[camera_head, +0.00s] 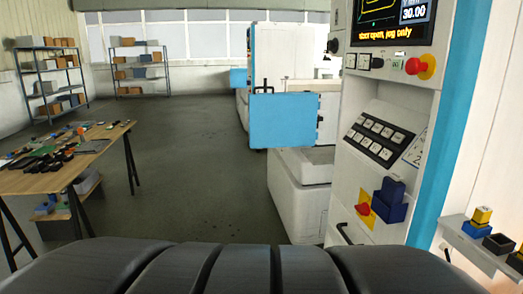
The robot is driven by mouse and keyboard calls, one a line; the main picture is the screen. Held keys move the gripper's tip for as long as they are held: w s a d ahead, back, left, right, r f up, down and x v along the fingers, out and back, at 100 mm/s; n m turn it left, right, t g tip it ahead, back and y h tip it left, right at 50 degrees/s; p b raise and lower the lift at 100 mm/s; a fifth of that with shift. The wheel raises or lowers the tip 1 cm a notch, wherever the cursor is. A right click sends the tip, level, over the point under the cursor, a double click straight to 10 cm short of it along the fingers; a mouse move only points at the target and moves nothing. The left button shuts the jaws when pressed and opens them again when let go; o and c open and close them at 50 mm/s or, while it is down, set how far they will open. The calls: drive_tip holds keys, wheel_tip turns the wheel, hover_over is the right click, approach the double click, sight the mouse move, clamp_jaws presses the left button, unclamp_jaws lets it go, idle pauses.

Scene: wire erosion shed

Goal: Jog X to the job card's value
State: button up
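The machine's control cabinet stands on the right, with a screen (392,22) at its top. The screen shows "30.00" in white and a yellow line ending in "open, jog only"; its top is cut off, so the axis label is not fully readable. Below is a slanted key panel (379,137) with two rows of pale keys, whose labels are too small to read. A white card (416,150) with faint marks sits right of the keys, partly cut off by the cabinet edge; I cannot read it. My gripper is not in view.
A red stop button (427,67) on yellow sits below the screen. A red switch (363,208) and dark blue blocks (390,203) are lower. A blue door panel (283,120) stands out behind. A cluttered table (100,146) is left; the floor between is clear.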

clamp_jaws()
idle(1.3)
